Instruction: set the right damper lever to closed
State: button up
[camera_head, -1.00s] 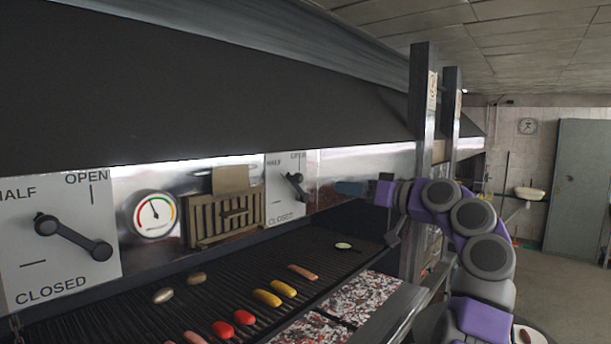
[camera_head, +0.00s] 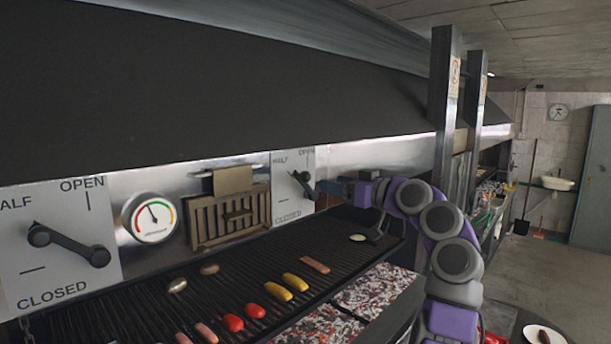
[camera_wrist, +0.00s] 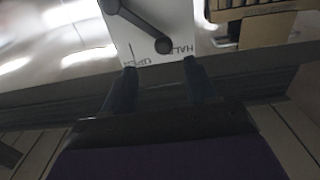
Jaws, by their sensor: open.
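The right damper lever (camera_head: 304,185) is a dark bar on a white plate (camera_head: 285,200) marked HALF, OPEN and CLOSED. Its free end points up and left, toward HALF. My gripper (camera_head: 328,187) is just to the right of this plate in the head view, seen side-on and partly overlapping it. In the wrist view, which sees the plate upside down, my gripper (camera_wrist: 161,76) is open and empty. The lever's knob (camera_wrist: 163,45) lies beyond the fingertips, between their lines. I cannot tell the remaining distance. The CLOSED mark is outside the wrist view.
The left damper lever (camera_head: 68,246) also points toward HALF. A gauge (camera_head: 150,218) and a slatted vent (camera_head: 229,212) sit between the plates. The grill grate (camera_head: 140,310) below holds sausages, peppers and other food. The hood (camera_head: 200,90) overhangs; a post (camera_head: 446,110) stands right of my gripper.

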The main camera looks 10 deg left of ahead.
aim_at(309, 179)
jog(key=p+x, duration=0.1)
jog(key=x, duration=0.2)
jog(key=s+x, duration=0.1)
jog(key=x, duration=0.3)
jog(key=a+p+x, duration=0.1)
jog(key=x, duration=0.2)
jog(key=shift+s+a+f+p, duration=0.1)
jog(key=shift+a+p, duration=0.2)
jog(key=shift+p, duration=0.05)
jog(key=d, duration=0.3)
jog(key=shift+d, duration=0.35)
jog(key=shift+c, duration=0.3)
jog(key=shift+r, duration=0.2)
jog(key=shift+c, duration=0.7)
jog(key=shift+a, duration=0.4)
jog(key=shift+c, duration=0.7)
jog(key=shift+a+f, duration=0.2)
jog(key=shift+a, duration=0.6)
jog(key=c, duration=0.3)
jog(key=shift+a, duration=0.1)
jog(key=shift+c, duration=0.8)
jog(key=shift+w+d, duration=0.25)
jog(key=shift+d, duration=0.05)
grip_shut()
